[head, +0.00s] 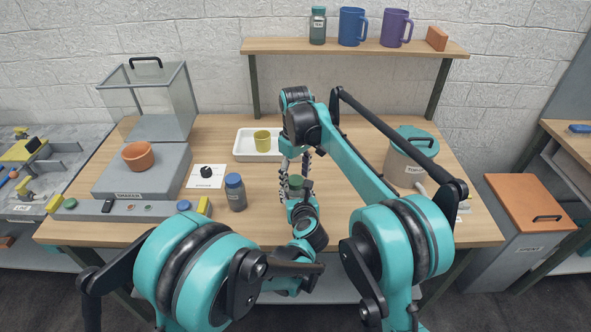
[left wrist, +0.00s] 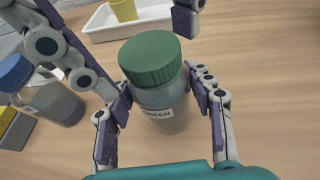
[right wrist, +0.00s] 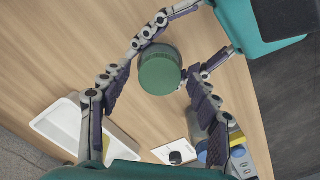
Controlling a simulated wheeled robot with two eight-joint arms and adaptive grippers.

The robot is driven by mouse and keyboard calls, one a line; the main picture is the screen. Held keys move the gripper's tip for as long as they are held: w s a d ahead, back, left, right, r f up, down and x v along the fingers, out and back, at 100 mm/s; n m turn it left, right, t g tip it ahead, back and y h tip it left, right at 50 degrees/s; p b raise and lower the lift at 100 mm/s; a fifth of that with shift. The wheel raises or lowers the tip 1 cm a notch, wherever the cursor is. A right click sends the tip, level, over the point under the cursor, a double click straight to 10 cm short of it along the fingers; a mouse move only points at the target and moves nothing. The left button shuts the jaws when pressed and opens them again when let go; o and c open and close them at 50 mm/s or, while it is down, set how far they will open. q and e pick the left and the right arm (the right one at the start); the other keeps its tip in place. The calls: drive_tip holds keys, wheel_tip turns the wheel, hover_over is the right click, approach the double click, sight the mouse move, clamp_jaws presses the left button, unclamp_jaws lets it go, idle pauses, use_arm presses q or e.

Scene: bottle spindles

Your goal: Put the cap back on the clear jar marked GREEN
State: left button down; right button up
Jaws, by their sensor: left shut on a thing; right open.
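The clear jar marked GREEN (left wrist: 163,110) stands roughly upright in the left wrist view. My left gripper (left wrist: 160,92) is shut on its body, one finger on each side. The green cap (left wrist: 150,58) sits on top of the jar; I cannot tell how tightly. In the right wrist view the cap (right wrist: 160,72) is seen from above, and my right gripper (right wrist: 155,90) is open, its fingers spread apart on either side and clear of the cap.
A grey jar with a blue cap (head: 236,192) stands just left of the grippers. A white tray (head: 243,153) with a yellow cup (head: 262,141) lies behind. A white card (head: 199,182) bears a black knob (head: 207,171). A teal-lidded pot (head: 408,165) stands right.

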drive_tip(key=c, duration=1.3)
drive_tip(key=m, duration=0.5)
drive_tip(key=o, duration=1.4)
drive_tip(key=shift+c, duration=0.2)
wheel_tip(320, 180, up, 12)
